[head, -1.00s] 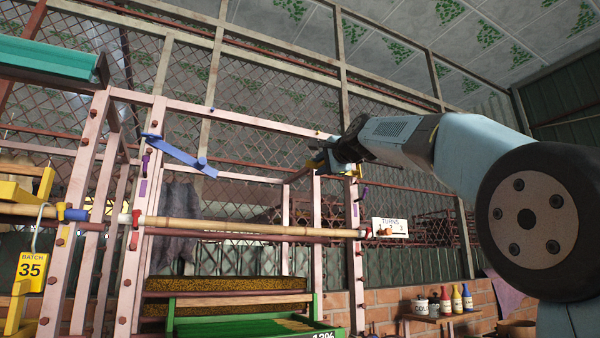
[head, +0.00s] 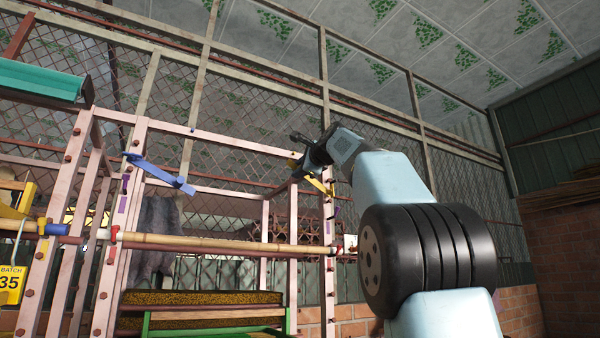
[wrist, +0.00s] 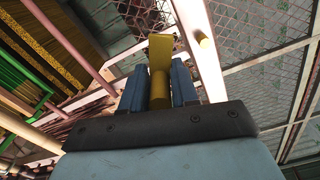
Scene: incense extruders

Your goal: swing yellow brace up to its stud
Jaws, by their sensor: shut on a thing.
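The yellow brace (head: 318,184) shows in the head view beside the right front post of the pink frame (head: 328,235). It slopes up to the left from that post. My gripper (head: 299,170) is at its upper-left end, below the frame's top rail. In the wrist view, the two blue fingers of my gripper (wrist: 160,88) are shut on the yellow brace (wrist: 160,55), which shows between and beyond them.
A blue brace (head: 160,174) slopes down to the right from the left front post. A small blue stud (head: 193,129) is on the top rail. A bamboo pole (head: 200,243) crosses the frame below. A teal tray (head: 40,80) is at upper left.

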